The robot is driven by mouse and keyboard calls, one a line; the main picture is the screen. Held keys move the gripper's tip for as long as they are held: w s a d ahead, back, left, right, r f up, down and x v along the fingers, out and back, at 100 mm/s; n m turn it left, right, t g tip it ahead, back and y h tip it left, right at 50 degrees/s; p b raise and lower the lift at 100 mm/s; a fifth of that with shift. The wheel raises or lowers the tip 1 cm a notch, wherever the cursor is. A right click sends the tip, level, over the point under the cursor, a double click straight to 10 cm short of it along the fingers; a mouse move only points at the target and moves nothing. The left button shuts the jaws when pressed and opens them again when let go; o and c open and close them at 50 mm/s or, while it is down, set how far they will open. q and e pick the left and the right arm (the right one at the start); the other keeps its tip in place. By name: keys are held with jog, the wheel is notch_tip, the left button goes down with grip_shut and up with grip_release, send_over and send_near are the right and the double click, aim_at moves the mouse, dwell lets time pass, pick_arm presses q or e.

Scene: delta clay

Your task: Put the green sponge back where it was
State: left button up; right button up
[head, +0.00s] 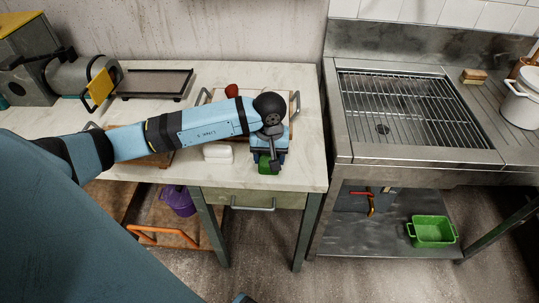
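A small green block that looks like the green sponge (265,168) shows at the front right of the marble-topped counter, right under my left gripper (267,162). My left arm reaches in from the left across the counter, and the wrist points down over the green block. The fingers are mostly hidden by the wrist, so I cannot tell whether they are closed on it or whether it is touching the counter. My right gripper is not in view.
A white block (218,153) lies just left of the gripper. A tray (294,101) with a red item (231,91) is behind my arm. The sink with a wire rack (405,108) stands right, with a tan sponge (474,76) and white pot (520,105). A green tub (432,232) sits below.

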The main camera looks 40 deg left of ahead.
pick_arm(q)
jog(key=o, duration=0.9)
jog(key=shift+f, duration=0.15)
